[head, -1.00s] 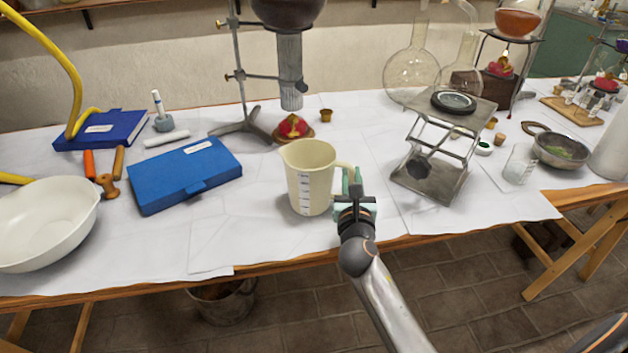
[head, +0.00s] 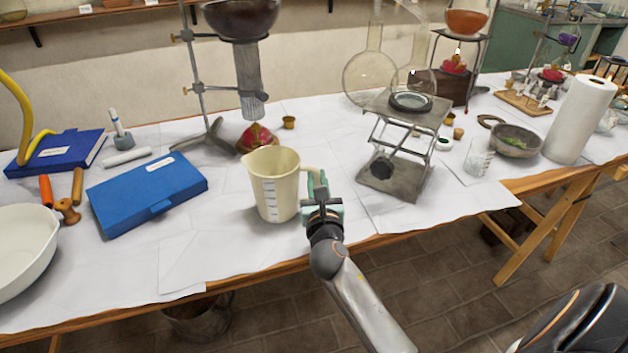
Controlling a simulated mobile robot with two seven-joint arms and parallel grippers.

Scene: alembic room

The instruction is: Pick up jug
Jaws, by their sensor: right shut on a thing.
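The jug (head: 274,190) is a cream measuring jug with scale marks on its side, standing upright near the front of the paper-covered table in the head view. Its handle is on its right side. My right gripper (head: 316,190) is at the handle and shut on it, reaching in from the front right. The fingers partly hide the handle. I cannot tell whether the jug's base is on the table or just above it. My left gripper is not in view.
A blue case (head: 148,194) lies left of the jug. A metal lab jack (head: 394,170) stands to the right. A retort stand (head: 200,90) and a red-topped burner (head: 256,137) are behind. A white bowl (head: 22,250) sits far left. Bare paper lies in front.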

